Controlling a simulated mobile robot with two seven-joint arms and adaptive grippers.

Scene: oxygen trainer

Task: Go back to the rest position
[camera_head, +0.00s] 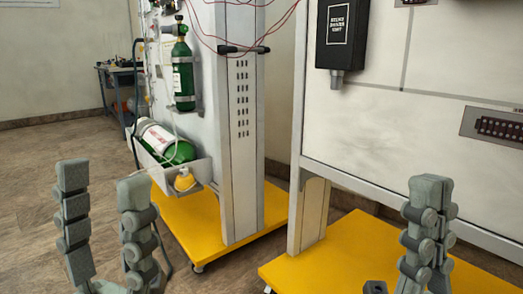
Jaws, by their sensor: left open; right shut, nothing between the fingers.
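My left gripper (104,200) is at the lower left of the head view. Its two grey fingers stand upright and wide apart, with nothing between them. My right gripper (428,215) is at the lower right, in front of the right-hand panel. Its fingers are together and hold nothing. Neither gripper appears to touch the trainer. My arms behind the grippers are mostly below the picture's edge.
An upright green oxygen bottle (183,75) hangs on the left panel; another green cylinder (165,142) lies in a tray below, near a yellow mask (184,180). Yellow bases (190,215) carry the panels. A black relay box (342,35) is upper right. Floor (40,150) is open at left.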

